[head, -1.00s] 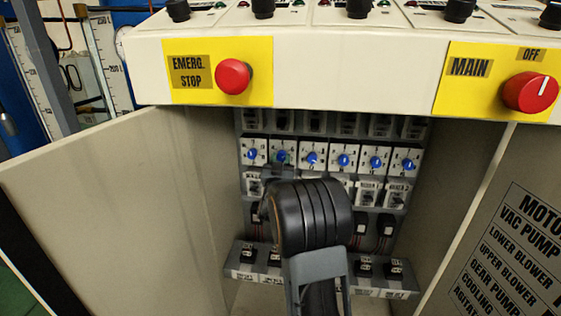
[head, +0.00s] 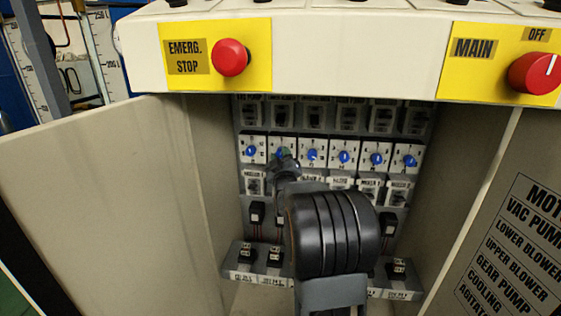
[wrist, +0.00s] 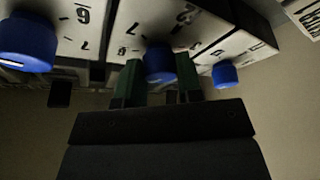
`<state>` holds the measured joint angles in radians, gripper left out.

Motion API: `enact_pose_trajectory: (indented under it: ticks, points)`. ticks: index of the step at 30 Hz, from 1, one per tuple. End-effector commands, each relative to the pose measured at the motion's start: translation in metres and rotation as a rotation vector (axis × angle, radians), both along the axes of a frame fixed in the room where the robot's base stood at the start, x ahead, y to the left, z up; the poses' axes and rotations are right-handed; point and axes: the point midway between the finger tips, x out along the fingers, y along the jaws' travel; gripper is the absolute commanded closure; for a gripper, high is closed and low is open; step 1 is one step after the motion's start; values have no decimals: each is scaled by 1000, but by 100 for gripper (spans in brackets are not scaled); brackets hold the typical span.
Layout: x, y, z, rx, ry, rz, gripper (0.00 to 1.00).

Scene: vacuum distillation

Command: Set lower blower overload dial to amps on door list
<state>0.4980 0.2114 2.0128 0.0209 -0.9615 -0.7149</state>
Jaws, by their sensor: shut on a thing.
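The overload dials form a row of white blocks with blue knobs inside the open cabinet. My gripper (head: 285,155) is at the second dial from the left (head: 282,140). In the wrist view, the green fingers of my gripper (wrist: 160,82) stand on both sides of that dial's blue knob (wrist: 160,62) and are shut on it. The knob's pointer is hidden. Part of the number scale shows around it. The door list (head: 517,245) on the right door names motors, lower blower among them; its amps column is out of view.
The leftmost dial (head: 251,151) is close beside my gripper; its knob also shows in the wrist view (wrist: 225,73). Another knob (wrist: 25,42) is on the other side. A red emergency stop (head: 231,57) and red main switch (head: 535,72) sit above the opening. The left door (head: 95,190) stands open.

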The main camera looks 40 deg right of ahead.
Motion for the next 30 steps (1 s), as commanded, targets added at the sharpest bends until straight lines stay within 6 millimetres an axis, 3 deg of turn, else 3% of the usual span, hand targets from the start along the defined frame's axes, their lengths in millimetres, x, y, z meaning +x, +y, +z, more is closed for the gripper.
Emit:
enact_pose_trajectory:
  ticks: [15,30]
  points:
    - [-1,-1,2,-234,223,-1,90]
    - [-1,-1,3,-282,268,0,90]
